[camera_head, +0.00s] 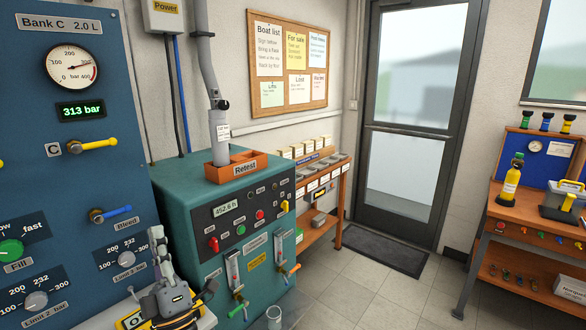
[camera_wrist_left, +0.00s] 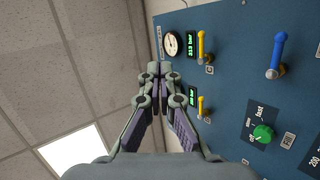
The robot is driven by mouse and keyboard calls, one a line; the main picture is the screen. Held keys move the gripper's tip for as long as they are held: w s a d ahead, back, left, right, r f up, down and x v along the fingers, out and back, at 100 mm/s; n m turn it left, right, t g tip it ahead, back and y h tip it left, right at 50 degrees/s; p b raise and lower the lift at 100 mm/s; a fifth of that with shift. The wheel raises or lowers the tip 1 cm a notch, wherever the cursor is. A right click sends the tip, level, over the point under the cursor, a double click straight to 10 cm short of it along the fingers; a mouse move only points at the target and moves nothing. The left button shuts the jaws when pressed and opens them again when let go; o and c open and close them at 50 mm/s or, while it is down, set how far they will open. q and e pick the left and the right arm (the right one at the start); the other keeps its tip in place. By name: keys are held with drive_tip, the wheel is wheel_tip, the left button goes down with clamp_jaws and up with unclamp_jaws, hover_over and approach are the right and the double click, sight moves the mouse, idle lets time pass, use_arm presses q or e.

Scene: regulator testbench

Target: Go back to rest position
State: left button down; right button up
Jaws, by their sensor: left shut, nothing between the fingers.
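My left gripper (camera_head: 156,236) shows at the bottom of the head view, pointing up in front of the lower right part of the blue panel (camera_head: 40,130). In the left wrist view its fingers (camera_wrist_left: 158,70) are together with nothing between them. They stand in front of the edge of the blue panel (camera_wrist_left: 240,85), which looks turned on its side there. I see no contact with a knob or lever. My right gripper is not in view.
The panel carries a yellow lever (camera_head: 98,144), a blue bleed lever (camera_head: 112,213) and a green fill knob (camera_head: 10,251). A teal machine (camera_head: 165,195) with an orange Retest tray (camera_head: 222,174) stands right of the gripper. The tiled floor (camera_head: 370,290) beyond is clear.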

use_arm(q)
drive_tip(key=w+d+f+m+g+h, duration=0.2)
drive_tip(key=w+d+f+m+h, duration=0.2)
drive_tip(key=f+m+h, duration=0.7)
wheel_tip(320, 180, down, 12)
drive_tip(key=s+d+m+g+h, duration=0.2)
drive_tip(key=s+m+g+h, duration=0.1)
drive_tip(key=m+g+h, duration=0.3)
drive_tip(key=s+a+f+m+g+y, duration=0.2)
drive_tip(key=s+f+g, duration=0.5)
drive_tip(key=s, duration=0.3)
drive_tip(key=s+a+f+m+g+y, duration=0.25)
drive_tip(key=s+f+g, duration=0.35)
drive_tip(key=s+f, duration=0.3)
wheel_tip(320, 180, down, 20)
drive_tip(key=s+a+n+g+p, duration=0.1)
drive_tip(key=s+a+p, duration=0.2)
drive_tip(key=s+f+g+p, duration=0.1)
drive_tip(key=s+f, duration=1.4)
drive_tip(key=s, duration=0.4)
drive_tip(key=shift+a+f+h+p, duration=0.15)
drive_tip(key=shift+a+h+p, duration=0.2)
drive_tip(key=shift+a+h, duration=0.1)
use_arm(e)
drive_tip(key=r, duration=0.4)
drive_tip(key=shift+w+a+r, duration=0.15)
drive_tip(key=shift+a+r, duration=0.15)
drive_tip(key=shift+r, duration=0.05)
